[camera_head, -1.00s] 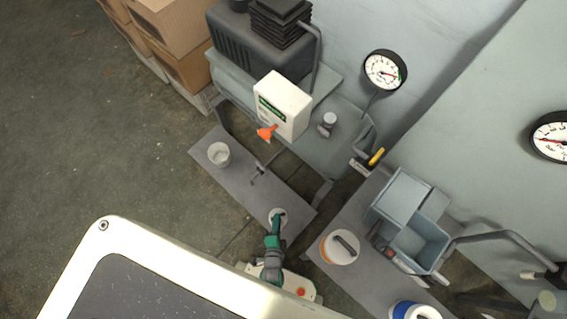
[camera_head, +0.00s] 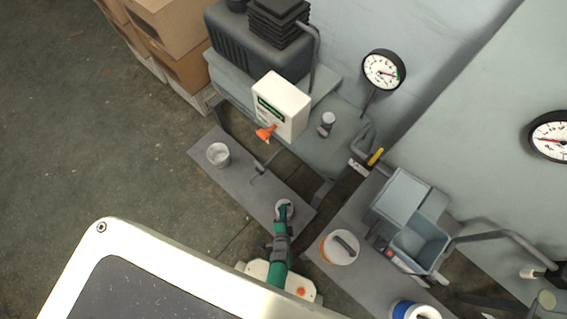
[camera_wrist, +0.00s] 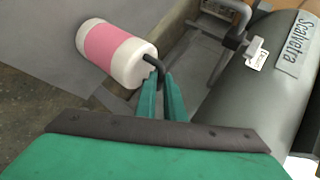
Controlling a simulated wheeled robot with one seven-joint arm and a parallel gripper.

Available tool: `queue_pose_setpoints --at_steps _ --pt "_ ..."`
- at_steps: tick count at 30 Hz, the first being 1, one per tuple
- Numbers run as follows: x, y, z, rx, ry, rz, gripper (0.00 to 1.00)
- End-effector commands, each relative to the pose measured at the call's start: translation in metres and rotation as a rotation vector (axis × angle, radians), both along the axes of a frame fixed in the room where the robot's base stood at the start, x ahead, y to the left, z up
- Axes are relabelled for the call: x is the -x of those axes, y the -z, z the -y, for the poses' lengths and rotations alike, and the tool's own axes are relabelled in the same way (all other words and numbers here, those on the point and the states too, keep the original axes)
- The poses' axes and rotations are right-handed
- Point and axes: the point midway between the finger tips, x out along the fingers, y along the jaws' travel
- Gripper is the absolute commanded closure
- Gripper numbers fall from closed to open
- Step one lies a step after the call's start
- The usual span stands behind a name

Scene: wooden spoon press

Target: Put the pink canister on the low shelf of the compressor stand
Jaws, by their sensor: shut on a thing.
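The pink canister (camera_wrist: 112,47) has white ends and a dark bent handle at its top. In the wrist view it is just beyond my fingers. My gripper (camera_wrist: 162,88) is shut on the handle. In the head view, my gripper (camera_head: 283,214) is at the near right end of the low grey shelf (camera_head: 245,182) of the compressor stand, and only the white top of the canister (camera_head: 287,205) shows. Whether its base touches the shelf I cannot tell.
A white cup (camera_head: 218,154) stands on the shelf's far left part. A labelled grey tank (camera_wrist: 265,80) is close on the right. An orange-banded canister (camera_head: 340,248) and grey bins (camera_head: 415,235) stand on the right bench.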

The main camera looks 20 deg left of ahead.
Motion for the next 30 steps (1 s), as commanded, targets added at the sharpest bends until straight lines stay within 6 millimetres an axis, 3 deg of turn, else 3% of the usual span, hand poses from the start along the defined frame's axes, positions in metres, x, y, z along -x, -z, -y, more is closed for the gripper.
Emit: queue_pose_setpoints --at_steps 16,18,19,30 --pt "-0.0016 0.0107 0.0012 -0.001 0.002 0.004 1.0" --pt "-0.0003 0.0114 0.0014 0.0 0.003 0.001 0.77" --pt "-0.0002 0.0114 0.0014 0.0 0.003 0.002 0.72" --pt "0.0006 0.01 0.0008 0.0 0.001 0.001 0.72"
